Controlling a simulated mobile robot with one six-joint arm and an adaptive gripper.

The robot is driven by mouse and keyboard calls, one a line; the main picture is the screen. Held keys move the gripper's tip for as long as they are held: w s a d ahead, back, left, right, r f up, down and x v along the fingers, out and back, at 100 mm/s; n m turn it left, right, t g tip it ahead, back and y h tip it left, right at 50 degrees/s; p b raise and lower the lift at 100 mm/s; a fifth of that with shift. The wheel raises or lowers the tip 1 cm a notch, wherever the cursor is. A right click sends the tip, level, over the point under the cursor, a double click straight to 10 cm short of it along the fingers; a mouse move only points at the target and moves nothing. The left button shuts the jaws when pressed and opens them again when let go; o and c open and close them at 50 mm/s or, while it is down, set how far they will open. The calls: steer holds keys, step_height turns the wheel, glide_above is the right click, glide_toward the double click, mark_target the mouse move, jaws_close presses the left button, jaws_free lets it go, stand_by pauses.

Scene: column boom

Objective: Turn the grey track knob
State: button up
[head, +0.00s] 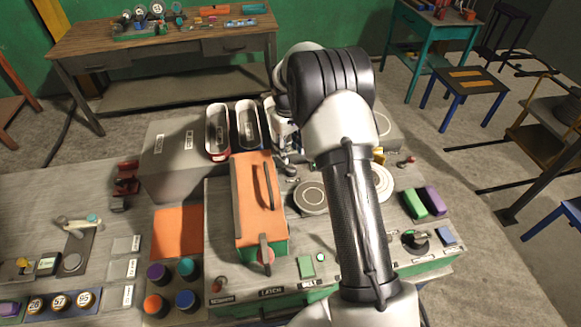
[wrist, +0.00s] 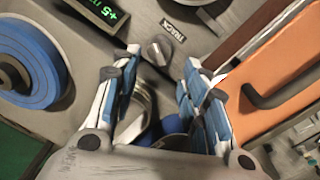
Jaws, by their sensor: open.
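The grey track knob (wrist: 157,50) shows in the wrist view on a grey panel, beside a dark label reading TRACK (wrist: 173,30). It has a pointer-like ridge. My gripper (wrist: 160,64) is open, with its two blue-padded fingers on either side of the picture and the knob near the gap between their tips. Whether the fingers touch the knob I cannot tell. In the head view my gripper (head: 287,152) hangs beside the orange box, partly behind my arm. I cannot make out the knob clearly there.
An orange box with a dark handle (wrist: 285,90) stands close on the right in the wrist view. A blue disc (wrist: 28,62) and a green-lit display (wrist: 100,12) are on the left.

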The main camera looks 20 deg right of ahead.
mark_target(291, 165)
steer(key=f, duration=0.8)
steer(key=shift+w+d+f+b, duration=0.1)
steer(key=shift+d+f+b, duration=0.1)
steer(key=shift+f+b, duration=0.1)
steer(key=shift+c, duration=0.6)
steer(key=c, duration=0.7)
